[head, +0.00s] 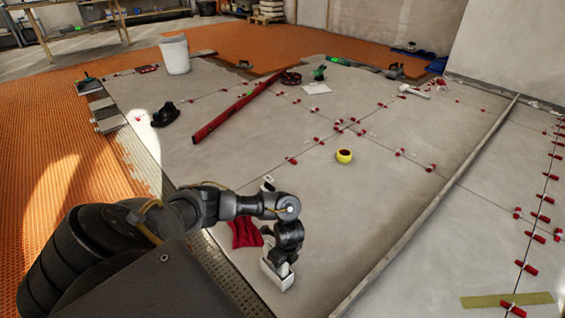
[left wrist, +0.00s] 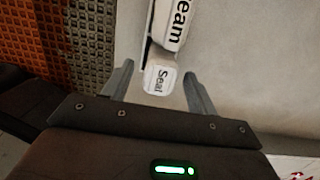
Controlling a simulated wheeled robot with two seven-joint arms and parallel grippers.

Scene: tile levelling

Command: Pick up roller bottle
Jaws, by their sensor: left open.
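A white roller bottle (left wrist: 172,24) with black lettering shows in the left wrist view, running from the top edge down. The fingers are spread, with a gap on each side of the bottle. In the head view my left gripper (head: 279,264) points down low in the picture, near the grid edge of the tiles. I cannot clearly pick out the bottle there, as my arm and gripper cover that spot. My right gripper is not in view.
A red cloth (head: 245,234) lies just left of my gripper. A yellow tape roll (head: 344,156), a long red level (head: 223,115) and a white bucket (head: 175,54) stand or lie farther back. Red tile clips line the joints. The tile right of my gripper is clear.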

